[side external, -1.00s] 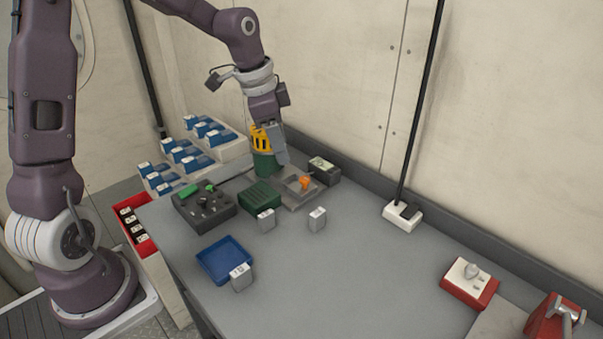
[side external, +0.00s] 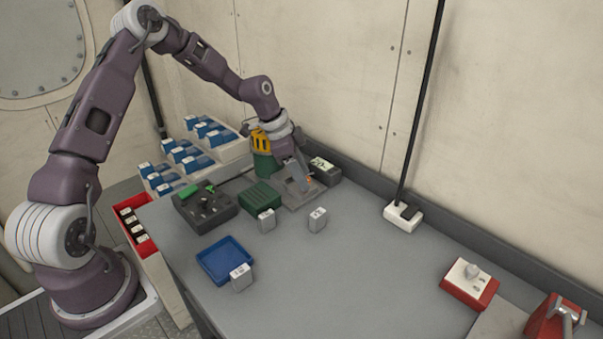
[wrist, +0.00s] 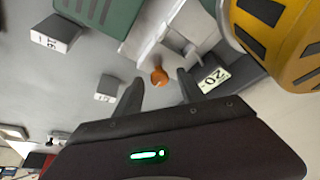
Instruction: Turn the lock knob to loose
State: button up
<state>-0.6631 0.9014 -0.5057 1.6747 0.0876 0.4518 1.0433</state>
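A small orange knob (side external: 309,179) sits on a light grey fixture (side external: 297,204) at the back of the bench. In the wrist view the orange knob (wrist: 159,76) lies just ahead of my fingertips, roughly between them. My gripper (wrist: 159,83) is open and empty, with its two fingers apart. In the side view my gripper (side external: 303,181) is low over the fixture and partly hides the knob. I cannot tell whether a finger touches the knob. No loose mark by the knob is readable.
A yellow and green canister (side external: 263,166) stands close behind my wrist. A dark box (side external: 325,170) with a white label is right of the fixture, and a green ribbed box (side external: 260,197) is left. A grey block (side external: 317,219) stands in front. The bench's middle right is clear.

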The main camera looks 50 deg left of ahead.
grip_shut()
jog(key=shift+n, duration=0.4)
jog(key=n+y, duration=0.1)
jog(key=n, duration=0.3)
jog(key=shift+s+d+r+t+y, duration=0.1)
jog(key=shift+d+t+y, duration=0.1)
jog(key=shift+t+y, duration=0.2)
jog(key=n+y, duration=0.1)
jog(key=n, duration=0.3)
jog(key=shift+d+n+y, duration=0.2)
jog(key=shift+n+y, duration=0.1)
jog(key=shift+y, duration=0.1)
jog(key=n, duration=0.2)
jog(key=n+y, duration=0.1)
jog(key=n, duration=0.1)
jog(key=shift+d+y, duration=0.15)
jog(key=shift+y, duration=0.15)
jog(key=shift+d+n+g+y, duration=0.1)
jog(key=shift+n+g+y, duration=0.4)
jog(key=shift+n, duration=1.5)
